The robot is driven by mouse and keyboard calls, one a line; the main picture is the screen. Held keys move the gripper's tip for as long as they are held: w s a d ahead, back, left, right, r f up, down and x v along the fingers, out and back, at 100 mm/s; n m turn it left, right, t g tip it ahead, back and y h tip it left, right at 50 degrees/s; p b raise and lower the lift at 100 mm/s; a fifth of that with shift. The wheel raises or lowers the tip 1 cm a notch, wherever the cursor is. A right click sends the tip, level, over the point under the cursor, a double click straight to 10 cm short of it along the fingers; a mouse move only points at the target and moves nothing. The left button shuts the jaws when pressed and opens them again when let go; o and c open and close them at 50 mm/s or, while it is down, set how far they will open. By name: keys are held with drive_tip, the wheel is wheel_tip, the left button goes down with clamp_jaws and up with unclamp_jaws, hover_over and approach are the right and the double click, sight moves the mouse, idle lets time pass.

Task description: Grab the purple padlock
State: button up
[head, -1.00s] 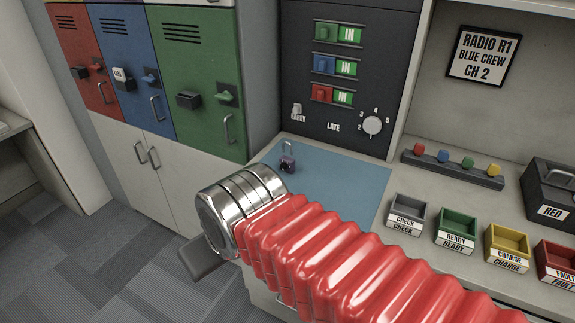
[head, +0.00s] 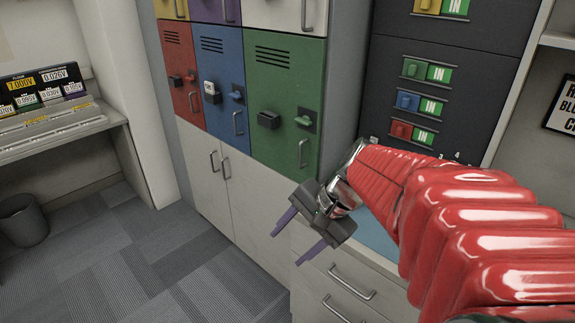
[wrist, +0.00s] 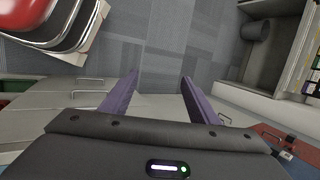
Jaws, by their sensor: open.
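The purple padlock is not visible in the current views; my arm covers most of the blue mat (head: 377,238) on the counter. My gripper (head: 287,247) is open, with two purple fingers apart and nothing between them. It hangs in front of the white cabinets and drawers, left of the mat, with its fingers pointing down and to the left. In the wrist view my gripper (wrist: 158,79) shows its fingers spread over grey carpet and pale cabinet fronts.
Red (head: 181,78), blue (head: 215,75) and green (head: 283,95) lockers stand behind my gripper. Drawers (head: 345,290) are below the counter. A bin (head: 24,220) stands under the left desk (head: 60,145). The carpet between is clear.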

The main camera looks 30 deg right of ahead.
drive_tip(key=w+d+f+m+t, duration=0.1)
drive_tip(key=d+m+t, duration=0.1)
drive_tip(key=d+m, duration=0.3)
drive_tip(key=w+d+f+m+t, duration=0.1)
drive_tip(key=d+m, duration=0.4)
drive_tip(key=d, duration=0.7)
drive_tip(key=w+d+f+m+t+y, duration=0.1)
drive_tip(key=w+d+f+m+t, duration=0.1)
drive_tip(key=d+m, duration=0.4)
drive_tip(key=shift+w+d+t, duration=0.3)
drive_tip(key=shift+d+t, duration=0.15)
drive_tip(key=shift+d, duration=0.25)
drive_tip(key=shift+w+d+t, duration=0.3)
drive_tip(key=shift+d+t, duration=0.15)
drive_tip(key=shift+d, duration=0.25)
drive_tip(key=d+m, duration=0.1)
drive_tip(key=d, duration=0.1)
drive_tip(key=s+d+m+t+h, duration=0.1)
drive_tip(key=d, duration=0.2)
drive_tip(key=s+d+f+m+t, duration=0.1)
drive_tip(key=d+m, duration=0.1)
drive_tip(key=d, duration=0.1)
drive_tip(key=shift+f, duration=0.1)
drive_tip(key=shift+a, duration=0.1)
drive_tip(key=shift+h, duration=0.3)
drive_tip(key=shift+x, duration=4.35)
